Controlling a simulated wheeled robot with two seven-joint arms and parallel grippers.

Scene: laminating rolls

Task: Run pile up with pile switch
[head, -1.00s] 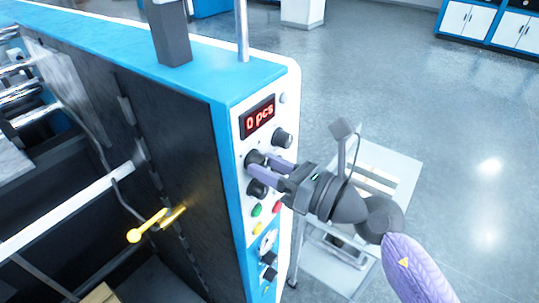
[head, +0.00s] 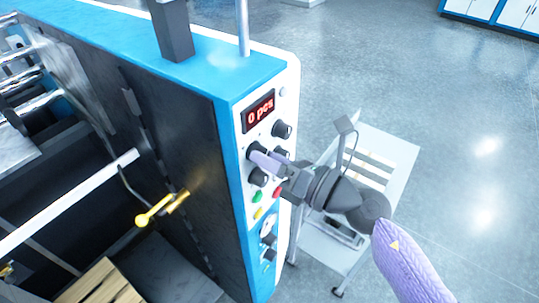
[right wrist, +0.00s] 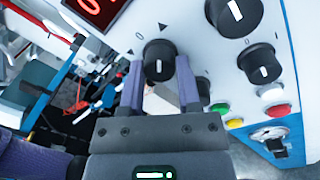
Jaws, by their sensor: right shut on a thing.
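The pile switch (head: 255,149) is a black round knob on the white control panel of the blue machine, just below the red display. In the right wrist view the knob (right wrist: 158,54) has small arrow marks beside it and a white line pointing down. My right gripper (head: 259,158) is shut on this knob, with one purple finger on each side of it. The fingers also show in the right wrist view (right wrist: 158,75). A wooden slatted pallet (head: 102,284) lies low inside the machine at bottom left. My left gripper is not in view.
The display (head: 259,112) reads 0 pcs. Other black knobs (head: 282,130) and green (head: 257,196), red and yellow buttons sit close by. A white cart (head: 365,165) stands right of the machine behind my right arm. The floor farther right is clear.

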